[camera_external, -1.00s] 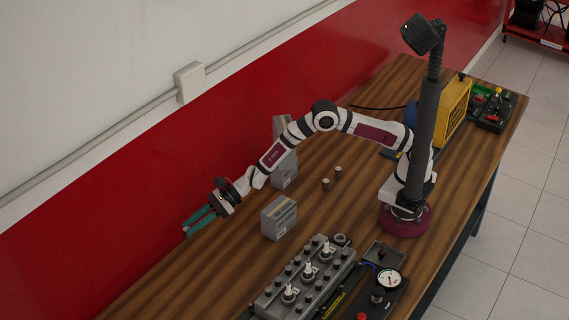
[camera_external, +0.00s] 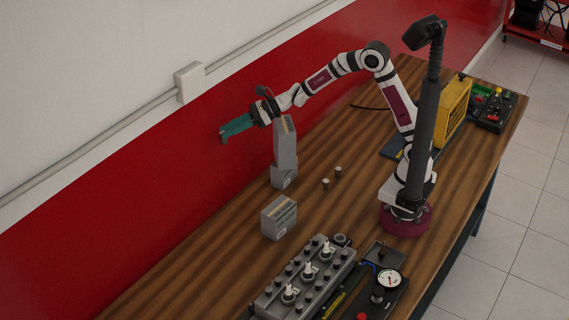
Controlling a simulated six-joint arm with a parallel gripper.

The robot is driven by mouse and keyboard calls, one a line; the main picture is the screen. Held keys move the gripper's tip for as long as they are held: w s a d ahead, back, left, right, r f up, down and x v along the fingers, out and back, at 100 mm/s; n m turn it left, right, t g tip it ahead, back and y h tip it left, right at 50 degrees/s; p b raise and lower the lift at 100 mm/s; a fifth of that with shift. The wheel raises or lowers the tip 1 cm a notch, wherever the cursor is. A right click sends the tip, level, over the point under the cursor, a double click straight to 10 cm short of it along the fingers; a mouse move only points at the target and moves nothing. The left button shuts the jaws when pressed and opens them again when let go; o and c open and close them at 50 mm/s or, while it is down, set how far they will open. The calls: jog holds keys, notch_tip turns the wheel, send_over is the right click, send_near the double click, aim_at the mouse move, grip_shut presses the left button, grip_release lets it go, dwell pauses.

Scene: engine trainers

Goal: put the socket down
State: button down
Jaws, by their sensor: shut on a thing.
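My gripper (camera_external: 224,135), with teal fingers, is raised and points left, in front of the red wall in the picture. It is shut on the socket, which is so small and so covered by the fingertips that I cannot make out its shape. Below and to the right of the gripper is the wooden workbench (camera_external: 235,215); the gripper is clear of its surface.
Grey boxes (camera_external: 285,145) stand stacked just right of my gripper, and another grey box (camera_external: 279,217) stands nearer. Two small metal cylinders (camera_external: 325,184) stand mid-bench. A grey engine block (camera_external: 305,275) and a gauge panel (camera_external: 388,279) are at the front. The bench's left part is bare.

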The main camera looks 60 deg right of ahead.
jog(key=s+d+r+m+t+h, duration=0.2)
jog(key=d+r+m+h, duration=0.1)
jog(key=d, duration=0.6)
jog(key=s+d+r+m+t+h, duration=0.2)
jog(key=d+r, duration=0.1)
jog(key=d, duration=0.7)
jog(key=s+d+r+m+h, duration=0.2)
jog(key=s+d+m+h, duration=0.3)
jog(key=s+d, duration=0.5)
jog(key=s+d+f+n+y, duration=0.2)
jog(key=s+d+f+y, duration=0.1)
jog(key=d+f, duration=1.1)
jog(key=s+d+f+n+y, duration=0.15)
jog(key=s+f, duration=0.25)
jog(key=s, duration=0.4)
jog(key=s+d+f+n+y, duration=0.1)
jog(key=s+d+f, duration=0.2)
jog(key=s, duration=0.5)
jog(key=x, duration=0.4)
jog(key=f+x, duration=0.1)
jog(key=x, duration=0.3)
jog(key=s+f+x, duration=0.1)
jog(key=x, duration=0.3)
jog(key=shift+a+f, duration=0.1)
jog(key=shift+a, duration=0.05)
jog(key=shift+h, duration=0.25)
jog(key=shift+w+f, duration=0.2)
jog(key=shift+f, duration=1.95)
